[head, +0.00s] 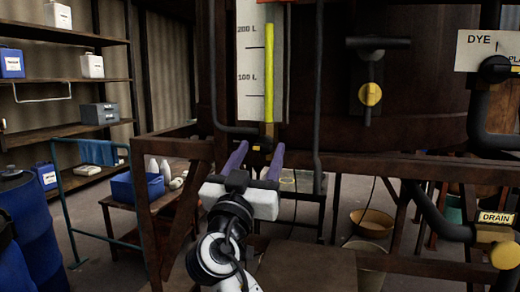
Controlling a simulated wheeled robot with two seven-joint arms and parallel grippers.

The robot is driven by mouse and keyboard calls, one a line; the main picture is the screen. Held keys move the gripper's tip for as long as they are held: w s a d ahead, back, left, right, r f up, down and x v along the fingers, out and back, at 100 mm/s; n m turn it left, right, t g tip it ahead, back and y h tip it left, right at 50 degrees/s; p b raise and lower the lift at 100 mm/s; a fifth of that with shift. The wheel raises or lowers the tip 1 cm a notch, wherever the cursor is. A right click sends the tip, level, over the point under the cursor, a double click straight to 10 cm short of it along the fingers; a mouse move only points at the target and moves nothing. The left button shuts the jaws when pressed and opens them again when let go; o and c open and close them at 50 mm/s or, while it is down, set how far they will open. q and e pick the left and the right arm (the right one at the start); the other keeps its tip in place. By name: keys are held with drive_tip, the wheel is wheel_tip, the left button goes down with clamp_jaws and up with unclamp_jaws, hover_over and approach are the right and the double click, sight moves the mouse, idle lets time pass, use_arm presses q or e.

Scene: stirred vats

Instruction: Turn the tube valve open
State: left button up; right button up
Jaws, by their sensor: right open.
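The sight tube (269,85) stands upright in front of the white scale board (250,60) marked 100 L and 200 L, and shows a yellow column. Below its foot is a small dark fitting with a yellow part, which looks like the tube valve (263,147). My right gripper (262,148) is open, its two purple fingers pointing up and away, one on each side of that fitting in the picture. I cannot tell whether they touch it. The valve's handle position is too small to tell. My left gripper is not in view.
The brown vat (420,70) carries a black valve with a yellow knob (370,95). A DYE sign (480,42) and black pipes are at right, above a DRAIN label (496,218). Rusty frame beams (390,166) surround my gripper. Blue drums (32,225) stand at left.

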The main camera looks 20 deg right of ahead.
drive_tip(key=shift+w+d+r, duration=0.1)
drive_tip(key=shift+w+d, duration=0.05)
drive_tip(key=shift+w, duration=0.1)
drive_tip(key=c, duration=1.1)
drive_tip(key=shift+o, duration=0.2)
